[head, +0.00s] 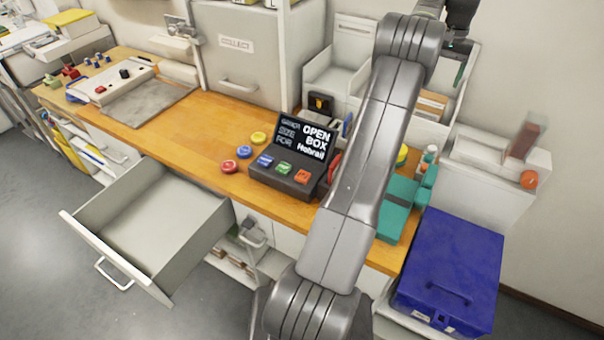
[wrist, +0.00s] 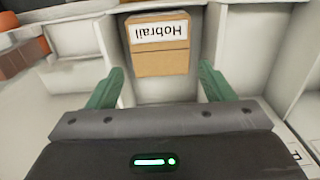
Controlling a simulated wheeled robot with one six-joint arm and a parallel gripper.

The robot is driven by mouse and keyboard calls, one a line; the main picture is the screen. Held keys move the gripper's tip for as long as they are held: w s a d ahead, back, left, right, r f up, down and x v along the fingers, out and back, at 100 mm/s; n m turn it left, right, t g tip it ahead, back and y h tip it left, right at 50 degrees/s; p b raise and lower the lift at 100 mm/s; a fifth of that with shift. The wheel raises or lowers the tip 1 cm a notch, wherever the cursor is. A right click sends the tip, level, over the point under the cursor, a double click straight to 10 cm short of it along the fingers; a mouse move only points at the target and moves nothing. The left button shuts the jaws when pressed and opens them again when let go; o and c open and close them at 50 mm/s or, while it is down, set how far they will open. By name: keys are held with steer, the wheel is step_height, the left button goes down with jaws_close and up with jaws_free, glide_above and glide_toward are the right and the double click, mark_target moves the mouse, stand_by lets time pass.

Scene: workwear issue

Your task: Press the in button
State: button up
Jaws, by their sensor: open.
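A dark console (head: 290,178) with a lit screen (head: 304,140) stands on the wooden counter. Its sloped front carries a blue button (head: 265,161), a green button (head: 284,168) and an orange button (head: 302,176). Their small lettering is too small to read surely, so I cannot tell which is the in button. The screen shows "OPEN BOX" and a name like "Hobrail". My gripper (wrist: 160,75) is open and empty, at the upper right in the head view, away from the console. In the wrist view its green fingers point towards a cardboard box (wrist: 157,60) labelled "Hobrail".
Red, blue and yellow round pieces (head: 244,152) lie left of the console. An open drawer (head: 150,220) juts out below the counter (head: 190,130). A blue box (head: 450,265) and teal items (head: 398,205) are at right. White bins (head: 340,75) stand behind.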

jaws_close()
stand_by(1.4)
